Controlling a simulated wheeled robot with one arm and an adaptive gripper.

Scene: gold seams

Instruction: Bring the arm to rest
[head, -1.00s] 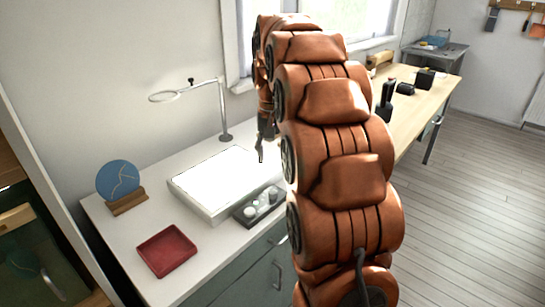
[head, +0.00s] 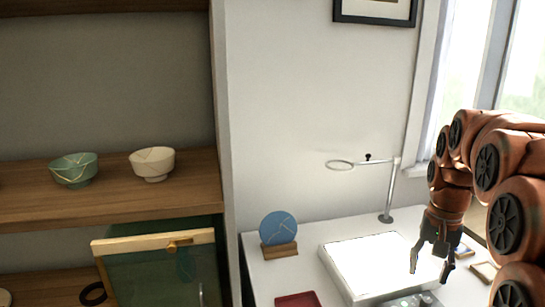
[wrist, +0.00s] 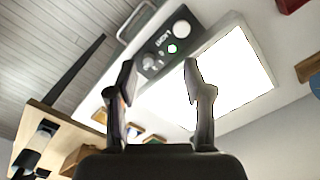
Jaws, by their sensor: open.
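My orange arm reaches in from the right in the head view. My gripper (head: 432,262) hangs at its end, fingers pointing down, above the right side of the lit white light panel (head: 370,262). The fingers are apart with nothing between them. In the wrist view my gripper (wrist: 160,85) also shows open and empty, with the bright panel (wrist: 225,80) beyond the right finger and the panel's control box (wrist: 165,48) with knobs and a green light beyond the gap.
A blue plate (head: 278,228) with a pale seam stands in a wooden holder. A red tray (head: 297,300) lies in front. Left, a shelf (head: 110,208) holds a green bowl (head: 74,170) and a white bowl (head: 152,163).

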